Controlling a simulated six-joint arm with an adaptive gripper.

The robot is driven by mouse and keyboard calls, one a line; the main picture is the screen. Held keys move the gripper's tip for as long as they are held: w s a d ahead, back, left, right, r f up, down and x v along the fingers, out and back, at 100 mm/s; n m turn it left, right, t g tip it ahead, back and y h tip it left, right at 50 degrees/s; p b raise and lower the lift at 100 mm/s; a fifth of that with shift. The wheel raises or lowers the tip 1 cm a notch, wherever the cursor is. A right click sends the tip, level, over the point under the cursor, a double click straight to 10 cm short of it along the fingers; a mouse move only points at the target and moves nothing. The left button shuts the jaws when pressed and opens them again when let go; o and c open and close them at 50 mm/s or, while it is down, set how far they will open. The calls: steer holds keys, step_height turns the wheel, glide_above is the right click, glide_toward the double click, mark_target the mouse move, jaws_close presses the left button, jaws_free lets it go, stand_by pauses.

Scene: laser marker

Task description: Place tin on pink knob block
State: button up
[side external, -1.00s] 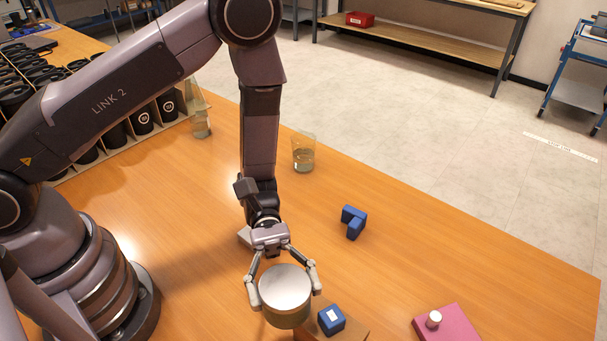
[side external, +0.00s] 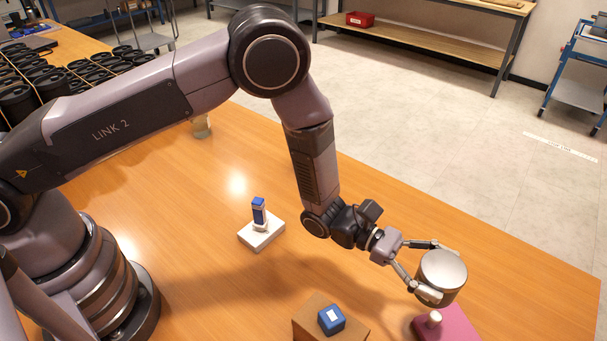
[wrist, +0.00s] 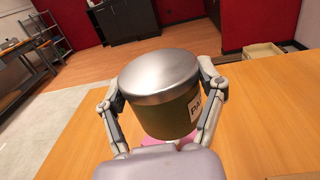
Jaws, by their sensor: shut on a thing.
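The tin (side external: 442,275) has a silver lid and an olive-green side. My gripper (side external: 437,270) is shut on it, one finger on each side, and holds it upright. In the wrist view the tin (wrist: 165,90) fills the middle, with part of a printed label at its right. The pink knob block (side external: 452,326) with its pale round knob (side external: 433,319) lies at the lower right, partly cut off by the picture edge. The tin appears just above the block, higher than the knob. A bit of pink (wrist: 185,140) shows below the tin in the wrist view.
A white block (side external: 262,232) carries a small blue and white item (side external: 259,213). A glass (side external: 201,127) stands farther back. The table's right side is clear.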

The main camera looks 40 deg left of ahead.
steer(key=d+f, duration=0.1)
steer(key=w+f, duration=0.1)
steer(key=f, duration=0.1)
steer(key=w+d+f, duration=0.1)
steer(key=shift+w+d+f, duration=0.1)
steer(key=shift+d+f, duration=0.2)
steer(key=shift+d, duration=0.05)
steer(key=shift+w+d+f, duration=0.1)
steer(key=shift+f, duration=0.8)
steer(key=shift+w+d+f, duration=0.1)
steer(key=shift+f, duration=0.8)
steer(key=shift+f, duration=0.15)
steer(key=o, duration=1.2)
